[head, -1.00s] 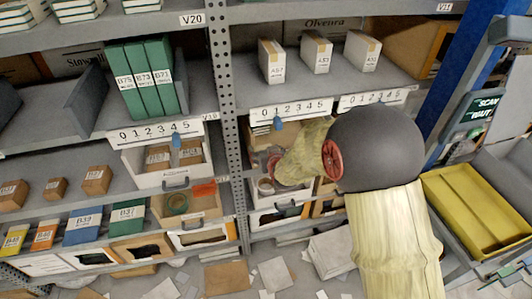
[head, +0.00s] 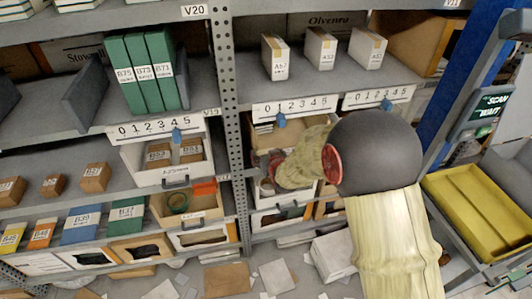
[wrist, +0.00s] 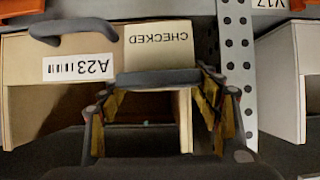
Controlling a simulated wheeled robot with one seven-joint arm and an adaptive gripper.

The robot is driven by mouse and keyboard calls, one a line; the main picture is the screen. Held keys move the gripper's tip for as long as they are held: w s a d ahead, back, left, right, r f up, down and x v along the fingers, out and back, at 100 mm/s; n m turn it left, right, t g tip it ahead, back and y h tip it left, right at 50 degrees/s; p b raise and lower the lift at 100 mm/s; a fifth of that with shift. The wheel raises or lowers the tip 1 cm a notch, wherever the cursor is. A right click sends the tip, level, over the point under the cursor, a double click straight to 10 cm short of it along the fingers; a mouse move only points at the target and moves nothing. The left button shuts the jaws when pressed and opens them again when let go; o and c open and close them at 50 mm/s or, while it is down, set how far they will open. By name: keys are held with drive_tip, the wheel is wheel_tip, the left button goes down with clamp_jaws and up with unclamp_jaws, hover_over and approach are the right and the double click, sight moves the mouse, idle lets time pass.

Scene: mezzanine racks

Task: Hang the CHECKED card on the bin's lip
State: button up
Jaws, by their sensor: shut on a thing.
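The CHECKED card (wrist: 158,42) is cream with dark lettering that reads upside down in the wrist view. A dark grey bar (wrist: 158,77) runs along its lower edge there. My gripper (wrist: 158,90) is shut on the card at this bar, with a yellow-padded finger at each side. The tan bin (wrist: 30,72) has an A23 label and a dark handle. The card lies over its front face, with the bar along its lip; whether it bears on the lip I cannot tell. In the head view my arm mostly hides the gripper and card.
A grey perforated upright (wrist: 237,60) stands close to the right of the gripper in the wrist view, with another bin (wrist: 283,85) beyond it. In the head view, shelves lie above, and a yellow tray (head: 475,205) stands at the right.

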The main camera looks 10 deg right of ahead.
drive_tip(key=shift+d+r, duration=0.15)
drive_tip(key=o, duration=1.7)
drive_tip(key=shift+r, duration=0.1)
drive_tip(key=v, duration=1.2)
drive_tip(key=s+f+g, duration=0.3)
drive_tip(key=s, duration=0.4)
drive_tip(key=s+f+g, duration=0.3)
drive_tip(key=s, duration=0.3)
drive_tip(key=s+f+v, duration=0.1)
drive_tip(key=s+v, duration=0.1)
drive_tip(key=v, duration=1)
drive_tip(key=s+f+v, duration=0.1)
drive_tip(key=s+v, duration=0.1)
drive_tip(key=v, duration=1)
drive_tip(key=shift+s+d+g, duration=0.3)
drive_tip(key=shift+s+d, duration=0.05)
drive_tip(key=shift+s, duration=0.1)
